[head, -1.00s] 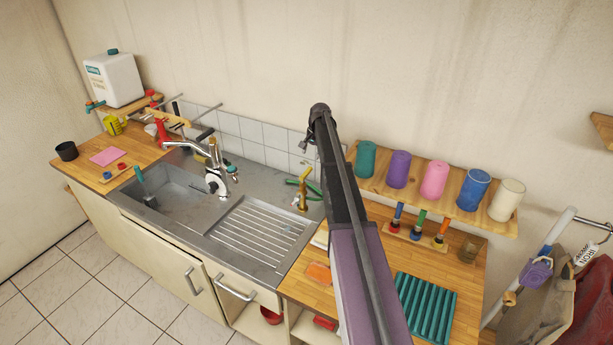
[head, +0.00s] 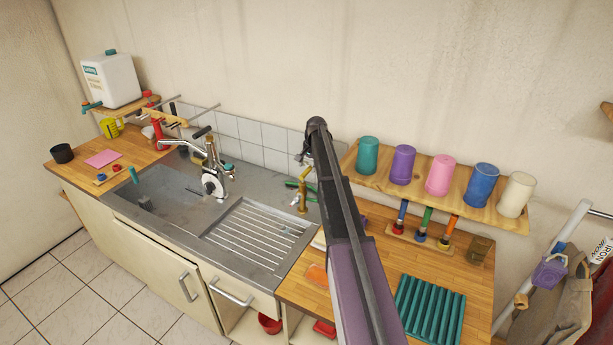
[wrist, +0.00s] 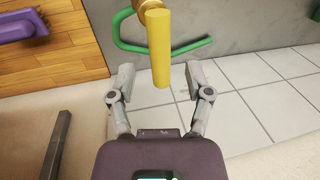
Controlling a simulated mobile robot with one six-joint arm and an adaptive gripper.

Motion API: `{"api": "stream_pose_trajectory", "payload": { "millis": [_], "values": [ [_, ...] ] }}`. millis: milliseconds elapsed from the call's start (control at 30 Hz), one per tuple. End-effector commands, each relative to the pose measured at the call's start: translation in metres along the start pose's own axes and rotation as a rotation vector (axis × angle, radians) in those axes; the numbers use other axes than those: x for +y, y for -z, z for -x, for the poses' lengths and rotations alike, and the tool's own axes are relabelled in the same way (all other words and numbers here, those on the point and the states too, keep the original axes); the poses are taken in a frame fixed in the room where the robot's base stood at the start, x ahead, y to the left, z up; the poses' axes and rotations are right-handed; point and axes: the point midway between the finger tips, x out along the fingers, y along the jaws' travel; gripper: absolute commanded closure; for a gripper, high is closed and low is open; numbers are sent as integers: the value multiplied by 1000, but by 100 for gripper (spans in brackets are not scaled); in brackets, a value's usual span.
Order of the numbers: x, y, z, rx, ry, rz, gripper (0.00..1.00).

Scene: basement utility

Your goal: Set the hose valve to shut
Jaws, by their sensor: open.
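The hose valve (head: 302,199) is a brass tap with a yellow lever, standing at the back right of the sink's metal drainer. In the wrist view the yellow lever (wrist: 160,50) points from the brass body toward me, its free end between my open fingers. A gap shows on each side, and I see no clear contact. A green hose (wrist: 128,36) curves beside the brass body. My gripper (wrist: 160,82) is open and empty. In the head view my gripper (head: 302,158) is small and partly hidden by my arm, just above the valve.
A chrome sink tap (head: 213,172) stands left of the valve. A shelf (head: 400,190) with several coloured cups is on the wall to the right. A teal ribbed mat (head: 430,308) lies on the wooden counter. White tiles (head: 275,160) back the sink.

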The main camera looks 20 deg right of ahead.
Motion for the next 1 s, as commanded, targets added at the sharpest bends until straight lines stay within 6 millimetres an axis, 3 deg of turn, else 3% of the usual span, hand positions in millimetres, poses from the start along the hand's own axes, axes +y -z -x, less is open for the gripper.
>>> {"api": "stream_pose_trajectory", "payload": {
  "millis": [300, 800, 833, 1000],
  "values": [
    [0, 0, -22, 0, 0, 0, 35],
    [0, 0, -25, 0, 0, 0, 35],
    [0, 0, -25, 0, 0, 0, 38],
    [0, 0, -25, 0, 0, 0, 88]
  ]
}}
